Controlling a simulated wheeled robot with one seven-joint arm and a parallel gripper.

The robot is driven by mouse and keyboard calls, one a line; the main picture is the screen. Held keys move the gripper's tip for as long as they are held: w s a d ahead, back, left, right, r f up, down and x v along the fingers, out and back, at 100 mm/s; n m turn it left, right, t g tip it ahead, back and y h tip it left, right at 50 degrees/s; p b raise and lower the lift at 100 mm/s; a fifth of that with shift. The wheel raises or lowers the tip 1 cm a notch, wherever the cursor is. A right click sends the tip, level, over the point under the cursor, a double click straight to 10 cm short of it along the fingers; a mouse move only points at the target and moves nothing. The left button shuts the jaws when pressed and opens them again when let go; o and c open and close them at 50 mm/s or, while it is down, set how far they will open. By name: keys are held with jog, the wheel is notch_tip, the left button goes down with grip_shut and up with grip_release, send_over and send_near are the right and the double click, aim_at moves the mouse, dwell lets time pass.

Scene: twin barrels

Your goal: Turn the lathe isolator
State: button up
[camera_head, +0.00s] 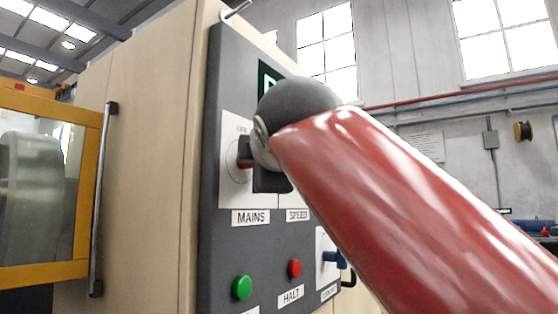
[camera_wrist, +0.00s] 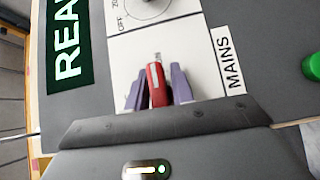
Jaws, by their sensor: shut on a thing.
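The isolator is the rotary switch on the white MAINS plate of the grey panel. Its red handle (camera_wrist: 156,84) shows in the wrist view between the two purple-grey fingers of my gripper (camera_wrist: 158,88). The fingers close on the handle from both sides, and its long axis lies across the panel, square to the upright. In the head view my gripper (camera_head: 246,153) is at the MAINS plate (camera_head: 230,187), with a bit of red showing under the upper finger. My wrist and red arm hide the panel to the right.
The SPEED label (camera_head: 297,216) is beside MAINS, its dial (camera_wrist: 150,6) close to my fingers. Below are a green button (camera_head: 242,287), a red HALT button (camera_head: 294,267) and a blue handle (camera_head: 333,258). A yellow-framed door (camera_head: 88,115) with an upright bar handle is on the left.

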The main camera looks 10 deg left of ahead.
jog(key=o, duration=0.8)
jog(key=shift+s, duration=0.1)
jog(key=b+v, duration=0.1)
jog(key=v, duration=0.6)
jog(key=shift+s+d, duration=0.15)
jog(key=shift+s, duration=0.15)
